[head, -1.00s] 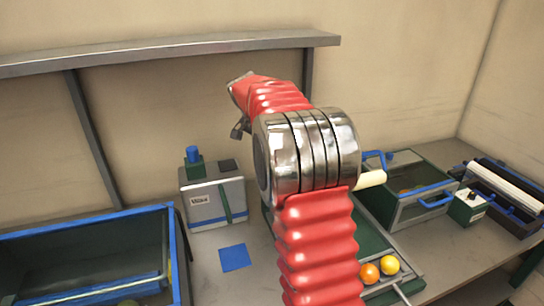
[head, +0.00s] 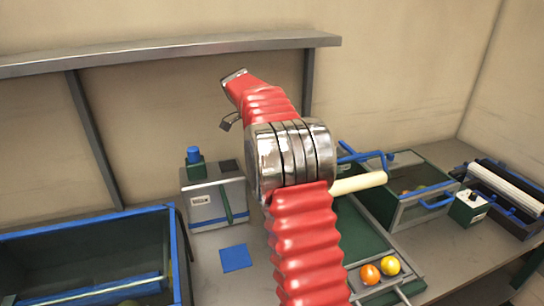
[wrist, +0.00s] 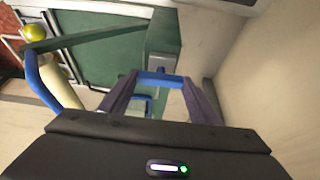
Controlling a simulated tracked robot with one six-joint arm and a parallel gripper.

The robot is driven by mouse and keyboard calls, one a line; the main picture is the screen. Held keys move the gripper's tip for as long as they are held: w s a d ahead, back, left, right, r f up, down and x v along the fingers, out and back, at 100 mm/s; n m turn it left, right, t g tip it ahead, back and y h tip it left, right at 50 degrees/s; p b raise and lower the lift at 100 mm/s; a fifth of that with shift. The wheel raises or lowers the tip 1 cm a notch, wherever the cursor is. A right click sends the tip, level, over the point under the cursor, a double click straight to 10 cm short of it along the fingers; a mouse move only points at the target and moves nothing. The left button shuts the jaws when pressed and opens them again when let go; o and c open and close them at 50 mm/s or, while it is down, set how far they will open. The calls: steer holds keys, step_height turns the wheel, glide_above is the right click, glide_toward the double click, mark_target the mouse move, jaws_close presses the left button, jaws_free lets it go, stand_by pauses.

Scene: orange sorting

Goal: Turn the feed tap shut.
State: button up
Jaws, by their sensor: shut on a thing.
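In the wrist view, the two purple-grey fingers of my gripper (wrist: 158,82) are closed in around a short blue bar (wrist: 159,76), which I take to be the feed tap's handle. It lies across between the fingertips, in front of a green block (wrist: 164,35). Which way the handle is turned is hard to tell. In the head view my red and metal arm hides the gripper and the handle.
A cream cylinder (head: 358,183) lies beside a blue bar (head: 362,155), right of my arm. An orange (head: 370,274) and a yellow fruit (head: 390,266) sit on the green deck. A blue-rimmed bin (head: 90,224) stands left. A box (head: 214,203) stands at the back.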

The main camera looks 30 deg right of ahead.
steer(key=shift+w+a, duration=0.2)
steer(key=o, duration=0.8)
steer(key=shift+c, duration=0.2)
steer(key=shift+o, duration=1.4)
steer(key=shift+s+d, duration=0.1)
steer(key=v, duration=1.3)
steer(key=shift+r, duration=0.35)
steer(key=shift+a, duration=0.2)
